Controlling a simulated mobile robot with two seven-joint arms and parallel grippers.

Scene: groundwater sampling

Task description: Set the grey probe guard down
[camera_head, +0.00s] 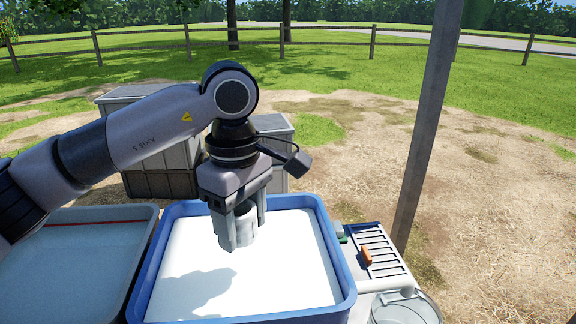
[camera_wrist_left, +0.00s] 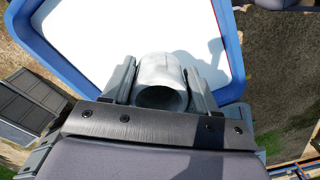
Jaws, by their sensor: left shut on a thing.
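The grey probe guard (camera_head: 245,217) is a short hollow cylinder. My left gripper (camera_head: 240,240) is shut on it, with one finger on each side. It hangs over the blue-rimmed tray with the white floor (camera_head: 290,285), toward the tray's back half. A shadow lies on the tray floor to the lower left. In the left wrist view the guard (camera_wrist_left: 161,80) sits between the two fingers, its open end facing the camera. Whether the guard touches the tray floor cannot be told. My right gripper is not in view.
A second, pale tray (camera_head: 75,262) with a red line stands at the left. A slotted rack (camera_head: 382,255) with an orange item (camera_head: 366,256) and a clear round dish (camera_head: 405,308) are at the right. Grey crates (camera_head: 160,180) stand behind. A post (camera_head: 428,125) rises at the right.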

